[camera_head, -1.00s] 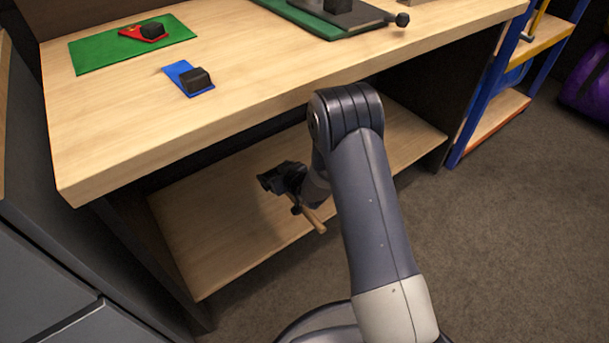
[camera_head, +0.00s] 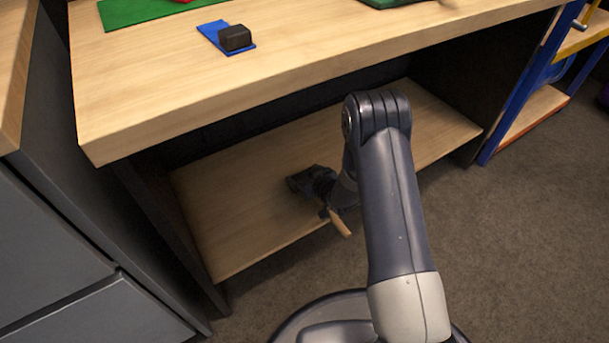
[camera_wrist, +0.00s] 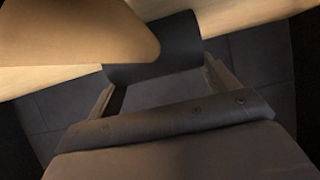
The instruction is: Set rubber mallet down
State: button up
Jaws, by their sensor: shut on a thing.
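My gripper (camera_head: 316,182) is in the space under the workbench, over the lower wooden shelf (camera_head: 235,225). It is shut on the rubber mallet. The mallet's tan wooden handle (camera_head: 340,223) points toward me and down, over the shelf's front edge. In the wrist view the handle (camera_wrist: 75,30) shows as a large tan rounded shape at the upper left. The dark shapes at my gripper blend together, so I cannot tell the mallet's head from the fingers. Whether the mallet touches the shelf is not clear.
The workbench top (camera_head: 300,65) overhangs the shelf. A blue strip with a black block (camera_head: 236,38) lies on it, beside a green mat (camera_head: 135,10). Grey drawers (camera_head: 60,230) stand at left, a blue-framed rack (camera_head: 525,90) at right. The shelf is otherwise bare.

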jog(key=o, duration=1.2)
jog(key=shift+f, duration=0.1)
jog(key=shift+o, duration=0.2)
jog(key=p+v, duration=0.4)
jog(key=v, duration=0.8)
jog(key=shift+a, duration=0.1)
